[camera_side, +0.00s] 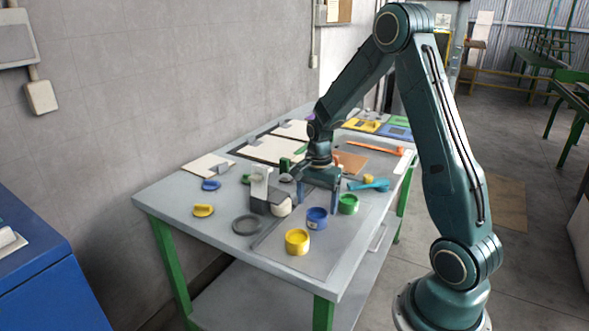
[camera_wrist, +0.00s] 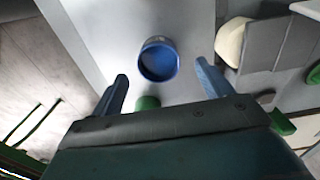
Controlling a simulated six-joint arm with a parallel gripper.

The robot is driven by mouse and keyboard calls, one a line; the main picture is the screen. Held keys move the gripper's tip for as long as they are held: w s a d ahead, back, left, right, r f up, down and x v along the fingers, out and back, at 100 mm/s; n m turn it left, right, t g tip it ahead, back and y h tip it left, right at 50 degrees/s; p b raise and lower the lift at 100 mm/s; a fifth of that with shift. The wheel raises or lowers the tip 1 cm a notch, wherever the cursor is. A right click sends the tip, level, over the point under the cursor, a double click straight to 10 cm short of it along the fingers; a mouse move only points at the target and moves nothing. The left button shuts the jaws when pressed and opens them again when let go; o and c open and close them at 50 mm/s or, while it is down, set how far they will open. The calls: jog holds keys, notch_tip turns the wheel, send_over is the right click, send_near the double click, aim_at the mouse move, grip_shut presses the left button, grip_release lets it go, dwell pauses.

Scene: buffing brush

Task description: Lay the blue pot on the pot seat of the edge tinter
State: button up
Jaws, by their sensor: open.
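The blue pot (camera_side: 317,219) stands upright on the grey bench between the yellow and green pots. In the wrist view the blue pot (camera_wrist: 158,60) shows its round open mouth, ahead of and between my fingers. My gripper (camera_side: 319,198) is open and empty, pointing down just behind the blue pot; its fingers (camera_wrist: 162,76) are apart in the wrist view. A grey block with a pale upright plate and a cream roller, seemingly the edge tinter (camera_side: 262,197), stands left of the pot. A flat dark ring (camera_side: 235,226) lies left of it; I cannot tell whether this is the pot seat.
A green pot (camera_side: 348,204) stands close to my gripper; a yellow pot (camera_side: 297,242) is near the front edge. Yellow (camera_side: 203,210) and blue (camera_side: 211,185) small pieces lie at left. A teal tool (camera_side: 372,185) lies at right. Boards and panels fill the back.

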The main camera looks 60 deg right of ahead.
aim_at(317, 213)
jog(key=shift+s+f, duration=0.1)
jog(key=shift+f, duration=2.25)
jog(key=c, duration=1.2)
jog(key=shift+r, duration=0.15)
notch_tip(317, 213, up, 20)
jog(key=shift+f, duration=0.1)
jog(key=shift+a+f, duration=0.1)
